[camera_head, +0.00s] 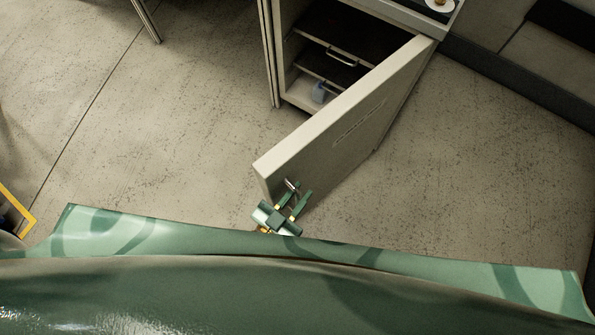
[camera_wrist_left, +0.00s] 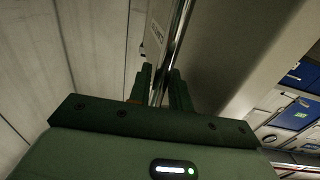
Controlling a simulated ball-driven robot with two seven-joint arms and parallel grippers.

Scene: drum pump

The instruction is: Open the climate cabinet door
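The climate cabinet (camera_head: 290,100) stands at the top centre of the head view. Its pale door (camera_head: 335,120) is swung wide open and shows the dark inside. My left gripper (camera_head: 300,191) is at the free edge of the door, beside its small metal handle (camera_head: 292,184). In the left wrist view, the shiny handle bar (camera_wrist_left: 182,35) runs between the two green fingers (camera_wrist_left: 160,85). The fingers look apart, with a gap around the bar; firm contact is not visible. My right gripper is not in view.
Inside the cabinet are a shelf with a metal handle (camera_head: 342,57) and a small bluish container (camera_head: 319,92). A yellow frame (camera_head: 18,212) is at the left edge. The concrete floor is clear on both sides of the door.

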